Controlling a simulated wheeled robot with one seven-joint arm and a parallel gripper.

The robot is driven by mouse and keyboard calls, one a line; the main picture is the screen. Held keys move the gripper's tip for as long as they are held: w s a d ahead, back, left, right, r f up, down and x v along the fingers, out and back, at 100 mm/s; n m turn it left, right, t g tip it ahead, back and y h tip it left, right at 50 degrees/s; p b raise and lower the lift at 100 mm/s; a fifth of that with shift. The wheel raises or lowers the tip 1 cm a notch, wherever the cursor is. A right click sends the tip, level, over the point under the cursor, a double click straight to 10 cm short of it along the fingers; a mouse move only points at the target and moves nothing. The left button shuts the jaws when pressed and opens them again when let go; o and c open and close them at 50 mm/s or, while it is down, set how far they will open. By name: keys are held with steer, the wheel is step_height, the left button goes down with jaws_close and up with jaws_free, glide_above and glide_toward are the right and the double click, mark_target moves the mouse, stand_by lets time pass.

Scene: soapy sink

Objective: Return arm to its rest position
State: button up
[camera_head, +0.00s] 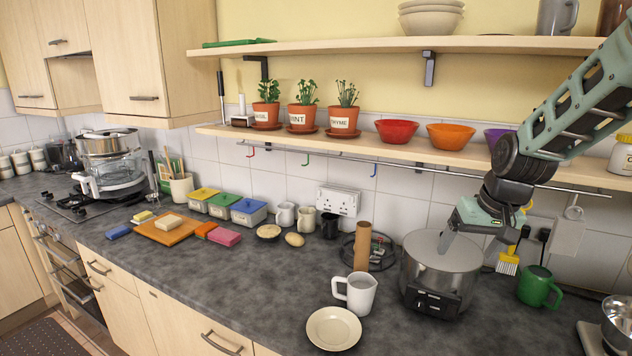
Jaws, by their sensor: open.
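My gripper (462,238) hangs at the right over a silver pot-like appliance (437,280) on the dark counter. It points down, and one pale finger reaches to about the pot's rim. The jaws are open, and I see nothing held between them. My green and black arm (575,110) comes down from the upper right, passing in front of the shelf edge. I cannot tell whether the fingertip is inside the pot or just in front of its far wall.
A white jug (357,294) and a cream plate (333,328) stand left of the pot. A green mug (538,288) and a yellow brush (509,262) are at its right. The shelf (420,151) and its rail are behind.

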steer(key=s+a+f+n+g+b, duration=0.1)
steer(key=s+a+f+n+b, duration=0.25)
steer(key=s+a, duration=0.6)
steer(key=s+a+f+n+g+b, duration=0.1)
steer(key=s+a, duration=0.4)
steer(key=s, duration=0.5)
steer(key=s+a+f+n+g+b, duration=0.1)
steer(key=s+a+f+n+b, duration=0.3)
steer(key=s, duration=0.6)
step_height(320, 180, down, 3)
steer(key=shift+s+a+r+b, duration=0.2)
steer(key=shift+a+b, duration=0.1)
steer(key=shift+a, duration=0.35)
steer(key=shift+n, duration=0.25)
